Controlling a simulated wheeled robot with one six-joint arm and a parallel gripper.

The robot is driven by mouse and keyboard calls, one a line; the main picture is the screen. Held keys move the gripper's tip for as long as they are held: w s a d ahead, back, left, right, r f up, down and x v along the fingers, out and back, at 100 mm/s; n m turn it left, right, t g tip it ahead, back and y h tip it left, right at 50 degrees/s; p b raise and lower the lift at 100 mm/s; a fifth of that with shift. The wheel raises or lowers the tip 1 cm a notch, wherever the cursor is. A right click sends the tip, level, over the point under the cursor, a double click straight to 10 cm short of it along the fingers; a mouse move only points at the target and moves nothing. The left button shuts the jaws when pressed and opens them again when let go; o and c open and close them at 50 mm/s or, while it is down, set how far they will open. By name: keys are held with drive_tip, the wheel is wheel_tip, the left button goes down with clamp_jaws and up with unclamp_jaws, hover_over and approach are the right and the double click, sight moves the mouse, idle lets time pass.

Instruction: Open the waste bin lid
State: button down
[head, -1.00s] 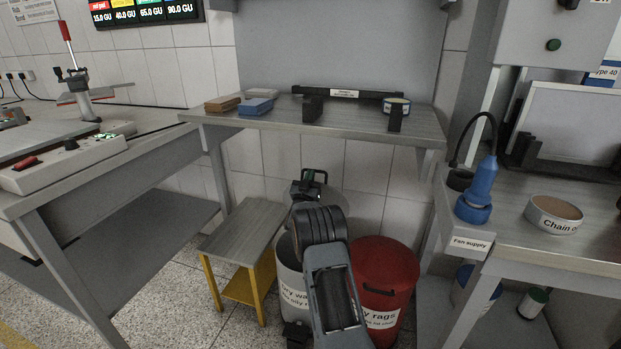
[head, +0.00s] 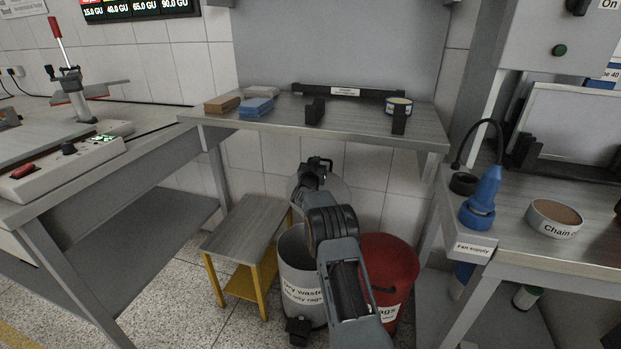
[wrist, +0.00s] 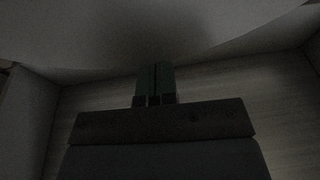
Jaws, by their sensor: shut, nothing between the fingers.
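The grey waste bin (head: 302,288), labelled "Dry waste", stands on the floor between the yellow-legged stool and a red bin. Its mouth looks open at the left, and my arm covers its right part. Its pale grey lid (head: 334,192) looks raised, standing up behind my arm near the wall. My gripper (head: 318,165) is at the lid's upper left in the head view. In the wrist view, my gripper (wrist: 155,70) is shut and empty, its fingers together beneath a dim pale surface, probably the lid. I cannot tell whether they touch.
The red bin (head: 392,265) stands close at the right, partly behind my arm. The stool (head: 240,230) is close at the left. A grey workbench (head: 350,122) spans above and behind. The right bench (head: 520,255) holds a blue lamp-like tool (head: 483,195).

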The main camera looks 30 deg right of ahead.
drive_tip(key=r+p+v, duration=0.2)
drive_tip(key=r+v, duration=0.1)
drive_tip(key=v, duration=1)
drive_tip(key=s+a+r+n+g+y+p, duration=0.1)
drive_tip(key=s+a+r+n+y+p, duration=0.15)
drive_tip(key=a+r+y+p, duration=0.35)
drive_tip(key=s+a+r+n+y+p, duration=0.1)
drive_tip(key=s+a+r+p, duration=0.2)
drive_tip(key=r, duration=0.4)
drive_tip(key=s+a+r+n+g+y+p, duration=0.1)
drive_tip(key=s+a+r+n+y+p, duration=0.1)
drive_tip(key=a+r+y+p, duration=0.4)
drive_tip(key=s+a+r+n+g+p, duration=0.1)
drive_tip(key=s+r+g+p, duration=0.2)
drive_tip(key=s, duration=0.7)
drive_tip(key=s+a+r+n+g+p, duration=0.1)
drive_tip(key=s+r+g+p, duration=0.2)
drive_tip(key=s, duration=0.7)
drive_tip(key=s+a+r+n+g+p, duration=0.1)
drive_tip(key=s+r+g+p, duration=0.2)
drive_tip(key=s, duration=0.7)
drive_tip(key=p, duration=0.2)
drive_tip(key=shift+a+r+g+p, duration=0.3)
drive_tip(key=shift+r+g+p, duration=0.1)
